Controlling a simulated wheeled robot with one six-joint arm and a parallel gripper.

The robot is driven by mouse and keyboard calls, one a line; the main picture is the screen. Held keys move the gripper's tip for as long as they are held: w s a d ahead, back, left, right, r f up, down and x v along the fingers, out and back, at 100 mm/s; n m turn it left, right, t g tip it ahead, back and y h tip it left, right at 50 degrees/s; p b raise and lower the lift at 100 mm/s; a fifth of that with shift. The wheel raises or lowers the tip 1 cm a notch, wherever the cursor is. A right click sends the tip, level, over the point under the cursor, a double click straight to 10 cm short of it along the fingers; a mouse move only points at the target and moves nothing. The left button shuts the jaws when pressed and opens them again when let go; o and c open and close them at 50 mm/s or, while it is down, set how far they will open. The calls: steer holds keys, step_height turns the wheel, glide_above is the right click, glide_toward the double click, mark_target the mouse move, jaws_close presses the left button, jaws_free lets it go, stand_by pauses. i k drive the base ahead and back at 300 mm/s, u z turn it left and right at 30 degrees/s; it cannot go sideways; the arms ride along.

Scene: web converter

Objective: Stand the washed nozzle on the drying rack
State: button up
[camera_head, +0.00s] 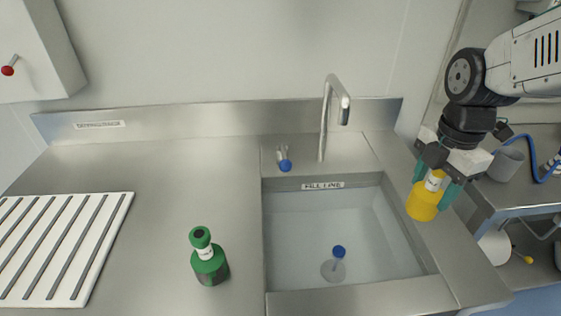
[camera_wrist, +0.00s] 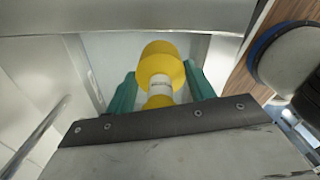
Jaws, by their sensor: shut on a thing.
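A yellow nozzle (camera_head: 422,203) with a white label band is held in my gripper (camera_head: 437,187) above the right rim of the sink. My gripper's green fingers are shut on it, one on each side. In the wrist view the yellow nozzle (camera_wrist: 160,68) sits between the green fingers (camera_wrist: 158,90), its wide end pointing away from the palm. The white drying rack (camera_head: 118,222) with dark slots lies flat on the counter at the far left, cut off by the picture edge, with nothing on its visible part.
A green nozzle-like bottle (camera_head: 209,262) stands on the counter between rack and sink (camera_head: 430,262). A tall faucet (camera_head: 326,120) and a blue-knobbed tap (camera_head: 284,163) stand behind the sink. A blue-topped item (camera_head: 338,252) is in the basin. A grey cup (camera_head: 506,164) stands at right.

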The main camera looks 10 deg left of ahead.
mark_target(36, 251)
steer(key=k, duration=0.35)
steer(key=z, duration=2.7)
steer(key=k, duration=2.3)
steer(key=u, duration=2.5)
